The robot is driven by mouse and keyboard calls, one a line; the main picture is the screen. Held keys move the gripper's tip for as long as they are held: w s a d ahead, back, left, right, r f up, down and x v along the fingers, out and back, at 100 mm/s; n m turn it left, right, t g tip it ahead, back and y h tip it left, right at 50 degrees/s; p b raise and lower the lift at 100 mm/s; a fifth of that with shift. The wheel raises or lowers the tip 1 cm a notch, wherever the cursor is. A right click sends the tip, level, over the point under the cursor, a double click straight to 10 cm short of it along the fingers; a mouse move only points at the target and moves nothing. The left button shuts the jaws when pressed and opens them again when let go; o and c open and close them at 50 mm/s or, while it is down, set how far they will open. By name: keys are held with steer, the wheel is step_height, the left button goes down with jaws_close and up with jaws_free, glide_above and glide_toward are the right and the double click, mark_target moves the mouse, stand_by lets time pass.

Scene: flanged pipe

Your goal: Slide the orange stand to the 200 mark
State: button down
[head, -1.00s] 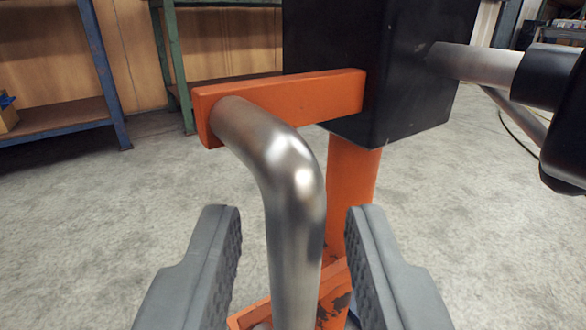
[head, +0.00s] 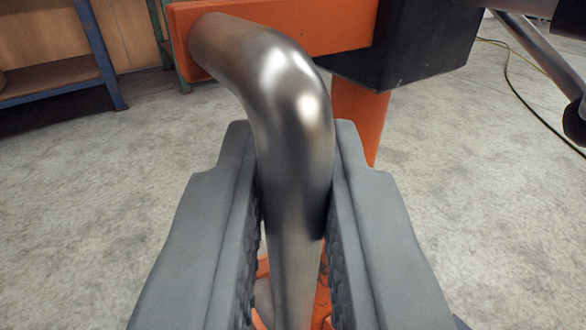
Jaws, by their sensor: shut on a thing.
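The orange stand (head: 360,115) has an upright post under a black box (head: 425,55) and an orange crossbar (head: 325,28). A bent steel handle (head: 290,90) comes out of the crossbar's left end and turns downward. My gripper (head: 292,150) is around the handle's vertical part, just below the bend, with one grey finger on each side. The fingers are shut on the handle. They hide part of the stand's lower end, where only bits of orange show. No 200 mark is in view.
A blue-legged workbench (head: 98,55) stands at the back left, with a green leg (head: 160,35) beside it. A dark-ended metal bar (head: 540,60) is at the upper right. A cable (head: 545,105) lies on the right. The grey concrete floor (head: 120,190) is open on both sides.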

steer(key=s+a, duration=0.8)
steer(key=a, duration=0.4)
steer(key=s+a, duration=0.9)
steer(key=a, duration=0.2)
steer(key=shift+s+a, duration=0.25)
steer(key=shift+a, duration=0.15)
steer(key=c, duration=1.5)
jaws_free()
steer(key=s, duration=1.7)
steer(key=shift+s+d, duration=0.15)
steer(key=shift+d, duration=0.2)
